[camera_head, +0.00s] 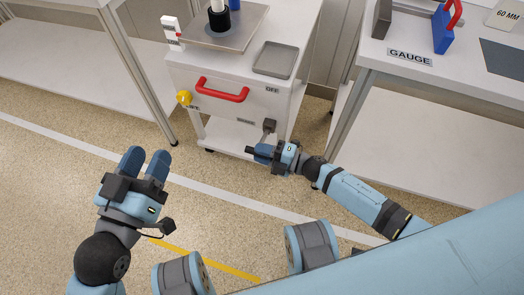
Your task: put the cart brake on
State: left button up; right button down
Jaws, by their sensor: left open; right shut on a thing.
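The cart (225,105) is a white box on legs, with a red handle (222,90) and a yellow knob (184,97) on its front. The dark grey brake lever (269,127) is at the front's lower right, below an "OFF" label (272,89). Another small label (245,122) beside it is too small to read surely. My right gripper (258,153) is just below the lever's visible block and is shut on its lower part, mostly hidden by the fingers. My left gripper (145,163) is open and empty over the floor, well away from the cart.
A steel tray (228,38) with a black and white cylinder and a grey dish (276,60) are on the cart top. A white table (460,75) with a "GAUGE" label stands right, another bench (70,15) left. The floor in front is clear.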

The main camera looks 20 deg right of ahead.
pick_arm(q)
jog(key=shift+f, duration=0.15)
pick_arm(e)
jog(key=shift+f, duration=0.15)
pick_arm(q)
jog(key=shift+s, duration=0.1)
pick_arm(e)
jog(key=c, duration=1.2)
grip_release()
jog(key=shift+c, duration=0.2)
pick_arm(q)
jog(key=shift+t, duration=0.9)
notch_tip(320, 180, up, 4)
jog(key=p, duration=0.3)
jog(key=shift+s+a+r, duration=0.1)
jog(key=shift+a+r, duration=0.05)
jog(key=shift+r, duration=0.05)
pick_arm(e)
jog(key=v, duration=1.4)
